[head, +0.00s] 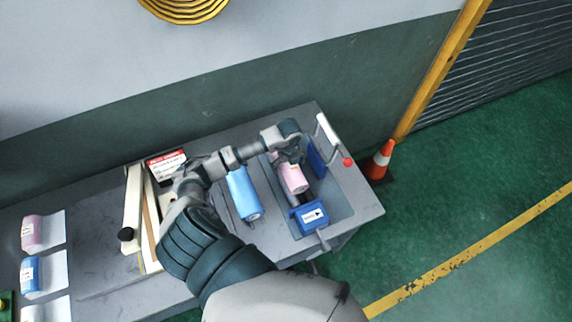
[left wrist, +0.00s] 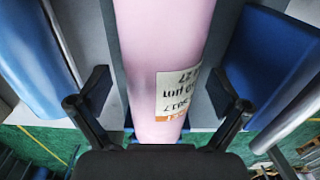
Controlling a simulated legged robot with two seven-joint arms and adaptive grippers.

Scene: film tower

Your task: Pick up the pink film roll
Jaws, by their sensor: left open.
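The pink film roll (head: 293,181) lies in a recessed holder at the right end of the grey table, between blue end blocks. In the left wrist view the pink roll (left wrist: 165,50) runs down the middle, with a printed white label on its near part. My left gripper (head: 292,155) is over the far part of the roll. In the left wrist view my left gripper (left wrist: 158,92) is open, one finger on each side of the roll, with gaps visible at both sides. My right gripper is not in view.
A blue roll (head: 243,194) lies just left of the holder. Smaller pink (head: 32,232) and blue (head: 30,273) rolls are at far left. A cone (head: 380,160) stands beyond the table.

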